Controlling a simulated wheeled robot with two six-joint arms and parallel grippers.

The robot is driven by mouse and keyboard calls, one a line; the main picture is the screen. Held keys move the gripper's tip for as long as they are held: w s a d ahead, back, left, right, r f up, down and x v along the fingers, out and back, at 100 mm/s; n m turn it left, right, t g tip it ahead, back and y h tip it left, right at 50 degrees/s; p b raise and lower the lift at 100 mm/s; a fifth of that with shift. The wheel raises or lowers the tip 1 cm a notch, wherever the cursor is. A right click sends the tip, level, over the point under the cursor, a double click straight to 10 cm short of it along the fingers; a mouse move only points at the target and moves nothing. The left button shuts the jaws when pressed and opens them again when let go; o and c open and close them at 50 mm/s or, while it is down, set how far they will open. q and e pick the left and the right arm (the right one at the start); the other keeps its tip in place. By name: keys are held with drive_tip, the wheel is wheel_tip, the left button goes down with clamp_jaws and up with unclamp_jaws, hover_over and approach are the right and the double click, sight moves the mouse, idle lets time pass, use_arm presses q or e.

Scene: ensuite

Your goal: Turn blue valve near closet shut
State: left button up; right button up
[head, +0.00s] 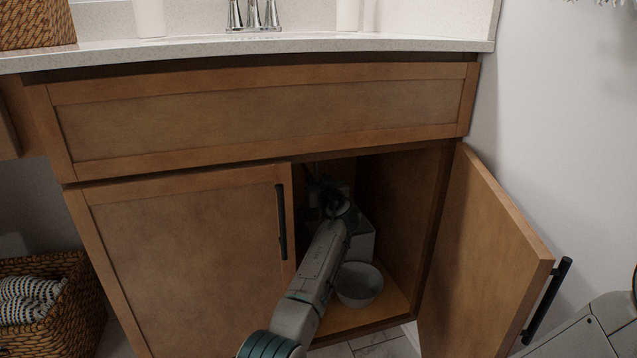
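No blue valve can be made out; the inside of the vanity cabinet (395,215) is dark where my gripper is. The cabinet's right door (480,262) stands open and its left door (185,255) is shut. My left arm reaches in through the open side. My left gripper (326,192) is deep in the shadow at the back of the cabinet, partly hidden by its own wrist. Whether its fingers are open or shut does not show. My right gripper is out of view; only part of my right arm shows at the lower right.
A white bowl (359,284) stands on the cabinet floor, right of my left forearm. The open door's black handle (546,300) sticks out to the right. The countertop (250,46) overhangs above. A wicker basket (85,290) with towels is at the lower left.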

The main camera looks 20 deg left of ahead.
use_arm(q)
clamp_jaws()
drive_tip(key=shift+d+m, duration=0.1)
drive_tip(key=shift+m, duration=0.3)
drive_tip(key=m, duration=0.2)
drive_tip(key=shift+w+d+f+m+b, duration=0.15)
drive_tip(key=shift+w+d+m+b, duration=0.15)
drive_tip(key=shift+m, duration=0.1)
drive_tip(key=shift+w+d+f+m+p, duration=0.15)
drive_tip(key=shift+d+f+m+p, duration=0.2)
drive_tip(key=shift+m, duration=2.05)
drive_tip(key=shift+w+d+f+m+p, duration=0.2)
drive_tip(key=shift+f+m, duration=0.3)
drive_tip(key=shift+m, duration=1.9)
drive_tip(key=shift+w+d+f+m+p, duration=0.1)
drive_tip(key=shift+d+f+m+p, duration=0.25)
drive_tip(key=shift+m, duration=2.05)
drive_tip(key=shift+a+f, duration=0.1)
